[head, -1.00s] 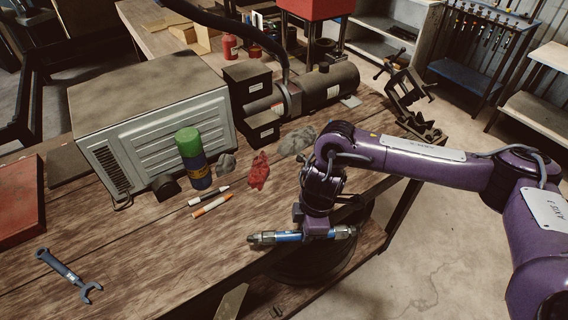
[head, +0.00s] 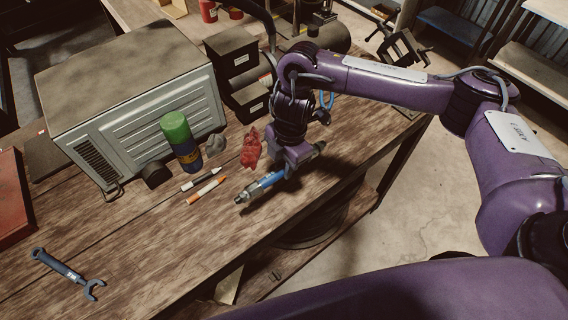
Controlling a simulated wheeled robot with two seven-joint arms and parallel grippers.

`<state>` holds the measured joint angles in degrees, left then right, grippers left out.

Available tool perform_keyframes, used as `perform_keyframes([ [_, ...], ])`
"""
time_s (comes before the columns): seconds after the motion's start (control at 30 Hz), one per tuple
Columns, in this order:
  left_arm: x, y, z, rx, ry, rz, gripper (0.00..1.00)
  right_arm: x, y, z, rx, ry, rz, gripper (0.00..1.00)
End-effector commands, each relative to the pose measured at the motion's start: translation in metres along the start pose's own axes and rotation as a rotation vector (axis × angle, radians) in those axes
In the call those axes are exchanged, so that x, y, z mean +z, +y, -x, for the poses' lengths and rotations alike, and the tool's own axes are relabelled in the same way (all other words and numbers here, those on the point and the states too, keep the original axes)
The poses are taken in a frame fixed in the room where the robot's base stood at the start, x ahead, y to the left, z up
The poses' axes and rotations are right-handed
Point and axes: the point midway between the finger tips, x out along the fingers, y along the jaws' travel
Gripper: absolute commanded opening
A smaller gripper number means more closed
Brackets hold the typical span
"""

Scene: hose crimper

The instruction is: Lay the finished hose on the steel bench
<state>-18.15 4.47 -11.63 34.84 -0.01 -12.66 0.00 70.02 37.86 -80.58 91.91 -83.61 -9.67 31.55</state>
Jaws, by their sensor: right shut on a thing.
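The hose (head: 263,186) is a short blue length with metal fittings at both ends. My right gripper (head: 291,160) is shut around it near its right part. The hose slants from lower left to upper right, over or close to the wooden bench top (head: 135,236) near its front edge. I cannot tell whether it touches the wood. My left gripper is not in view. No bench that is clearly steel shows.
A grey machine box (head: 150,120), a green-capped can (head: 181,142), a red rag (head: 250,147), two markers (head: 206,190) and a wrench (head: 68,273) lie on the bench. Black drawers (head: 238,72) stand behind. The bench front between wrench and hose is bare.

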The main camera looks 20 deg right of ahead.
Motion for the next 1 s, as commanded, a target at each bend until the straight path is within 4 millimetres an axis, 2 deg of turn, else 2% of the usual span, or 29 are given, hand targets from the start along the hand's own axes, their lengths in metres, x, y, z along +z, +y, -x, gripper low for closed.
perform_keyframes([
  [0.23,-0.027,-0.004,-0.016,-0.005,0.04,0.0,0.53,0.002,0.0,-0.023,0.0,0.001,0.0,0.0],
  [0.33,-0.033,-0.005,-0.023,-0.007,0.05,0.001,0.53,0.004,0.0,-0.034,0.0,0.001,0.0,0.0],
  [0.8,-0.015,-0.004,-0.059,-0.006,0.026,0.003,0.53,0.01,0.001,-0.087,0.001,0.001,0.0,0.0],
  [1.0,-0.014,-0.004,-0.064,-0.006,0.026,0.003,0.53,0.011,0.001,-0.095,0.002,0.001,0.0,0.0],
])
